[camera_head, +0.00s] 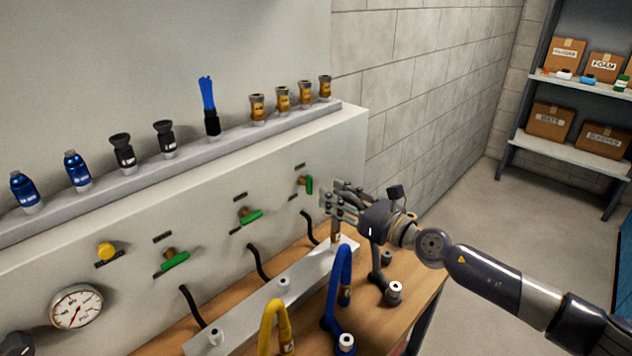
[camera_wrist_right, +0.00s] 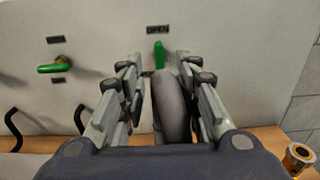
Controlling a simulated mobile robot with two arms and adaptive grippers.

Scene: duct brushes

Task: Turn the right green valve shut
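The right green valve (camera_head: 308,185) is on the pale wall panel, the farthest right of the green-handled valves, with its handle upright. In the right wrist view its green handle (camera_wrist_right: 159,55) stands vertical just below a label reading OPEN. My right gripper (camera_head: 341,203) is in front of and to the right of this valve, fingers pointing at the panel. In the wrist view the right gripper (camera_wrist_right: 155,72) has its fingers spread on either side of the handle, with no visible contact. A dark grey rounded part (camera_wrist_right: 172,105) shows between the fingers; I cannot tell what it is. My left gripper is not in view.
The middle green valve (camera_head: 250,216) and left green valve (camera_head: 174,260) have roughly sideways handles. A wooden bench (camera_head: 418,292) holds a blue hose (camera_head: 337,285) and yellow hose (camera_head: 270,320). Brushes and fittings line the ledge (camera_head: 240,140). Floor right of the bench is clear.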

